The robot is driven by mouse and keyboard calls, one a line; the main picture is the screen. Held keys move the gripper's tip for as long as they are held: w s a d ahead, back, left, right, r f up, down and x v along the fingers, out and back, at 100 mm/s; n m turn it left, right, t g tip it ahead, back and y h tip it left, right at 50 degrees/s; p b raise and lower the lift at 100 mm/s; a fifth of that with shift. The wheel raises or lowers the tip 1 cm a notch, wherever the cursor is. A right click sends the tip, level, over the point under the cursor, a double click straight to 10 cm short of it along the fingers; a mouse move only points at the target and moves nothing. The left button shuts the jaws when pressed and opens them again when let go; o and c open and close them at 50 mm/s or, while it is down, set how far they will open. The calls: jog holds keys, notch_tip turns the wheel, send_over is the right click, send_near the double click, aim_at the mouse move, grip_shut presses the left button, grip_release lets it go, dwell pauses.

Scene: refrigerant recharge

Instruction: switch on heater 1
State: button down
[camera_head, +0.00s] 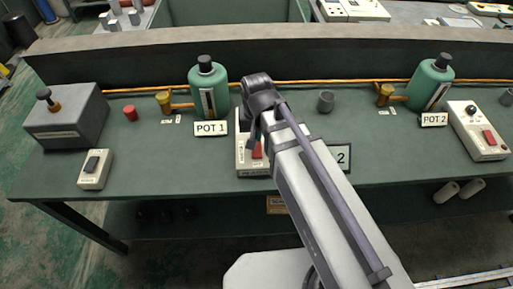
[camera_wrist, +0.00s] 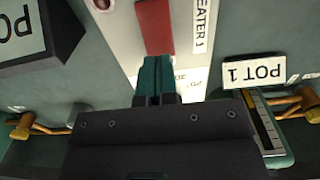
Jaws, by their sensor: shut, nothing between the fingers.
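The heater 1 box (camera_head: 243,165) is a white box right of the POT 1 sign, partly hidden by my arm in the head view. Its red switch (camera_head: 257,151) shows beside my arm. In the wrist view the box (camera_wrist: 120,30) bears a "HEATER 1" label (camera_wrist: 201,25) and the red switch (camera_wrist: 154,27). My gripper (camera_wrist: 157,60) has its teal fingers together and empty. Their tips appear just below the red switch in that picture, over the white box face. I cannot tell whether they touch it. The switch's position is unclear.
The green POT 1 bottle (camera_head: 221,100) and its sign (camera_head: 211,129) stand close left of the box. A similar box (camera_head: 478,130) with a red switch is far right by POT 2 (camera_head: 430,85). A small switch box (camera_head: 95,169) and grey box (camera_head: 66,120) are left.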

jog(key=shift+f+b, duration=1.3)
dwell(0.5)
notch_tip(320, 180, up, 7)
jog(key=p, duration=0.7)
jog(key=shift+r, duration=0.1)
